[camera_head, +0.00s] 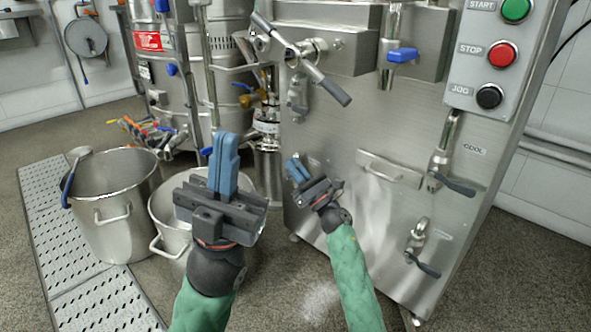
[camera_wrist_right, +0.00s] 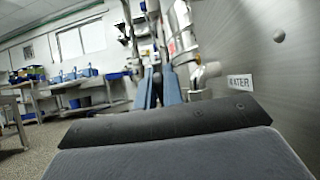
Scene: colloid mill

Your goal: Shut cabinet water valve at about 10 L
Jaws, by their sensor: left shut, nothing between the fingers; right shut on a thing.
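The steel cabinet (camera_head: 340,135) stands right of centre. In the right wrist view a WATER label (camera_wrist_right: 240,82) is on its wall, beside a metal valve fitting (camera_wrist_right: 207,72), the water valve. My right gripper (camera_head: 297,168) is at the cabinet's lower left, its blue fingers (camera_wrist_right: 163,92) shut beside this fitting. It is shut on the water valve handle, which the fingers hide. My left gripper (camera_head: 224,150) is shut and empty, raised with fingers up in front of the pots. No litre reading is visible.
A steel pot (camera_head: 110,215) with a ladle (camera_head: 75,165) stands at the left on a perforated floor strip (camera_head: 75,285). A second pot (camera_head: 165,225) is partly behind my left gripper. Other valves (camera_head: 440,175) and START, STOP and JOG buttons (camera_head: 500,55) are on the cabinet's right.

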